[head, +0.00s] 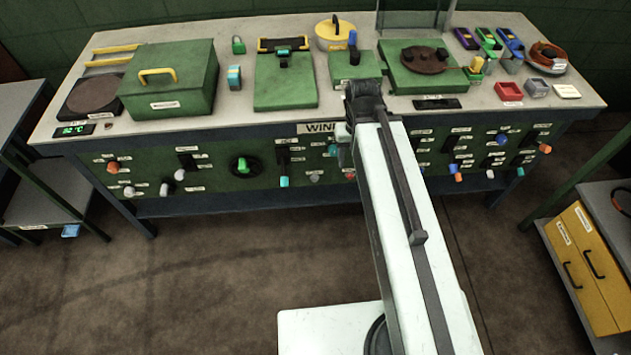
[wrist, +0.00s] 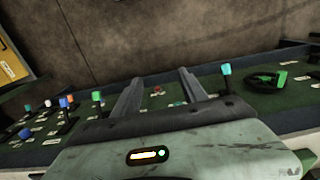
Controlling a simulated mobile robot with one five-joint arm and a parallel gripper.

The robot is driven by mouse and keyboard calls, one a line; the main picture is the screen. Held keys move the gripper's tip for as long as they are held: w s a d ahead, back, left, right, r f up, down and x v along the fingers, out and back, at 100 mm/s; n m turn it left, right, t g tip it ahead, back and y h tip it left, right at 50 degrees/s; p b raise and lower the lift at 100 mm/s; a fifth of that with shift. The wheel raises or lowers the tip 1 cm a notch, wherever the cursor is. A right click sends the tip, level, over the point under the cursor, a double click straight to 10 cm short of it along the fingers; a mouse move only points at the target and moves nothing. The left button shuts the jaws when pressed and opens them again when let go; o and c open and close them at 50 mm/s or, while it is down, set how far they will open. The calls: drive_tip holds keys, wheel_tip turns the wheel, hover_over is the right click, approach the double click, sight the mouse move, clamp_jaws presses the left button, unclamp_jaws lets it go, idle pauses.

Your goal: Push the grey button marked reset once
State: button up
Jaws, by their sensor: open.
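The button panel (head: 225,178) runs along the front of a long bench. A small grey button (head: 315,177) sits low on it, between a turquoise-tipped lever (head: 283,170) and a red button (head: 349,174). Its label is too small to read, so I cannot confirm it says reset. Other pale knobs (head: 129,191) sit further left. My gripper (wrist: 160,82) is open and empty, its two fingers pointing toward the panel. The red button (wrist: 157,89) shows between the fingers in the wrist view. The grey button is not clear there. In the head view my arm mostly hides the gripper.
Several levers and knobs crowd the panel right of my arm. The bench top (head: 225,130) holds a green lidded box (head: 170,85) and other items. A yellow drawer unit (head: 585,265) stands at right. The floor before the panel is open.

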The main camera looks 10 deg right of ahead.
clamp_jaws()
idle(1.5)
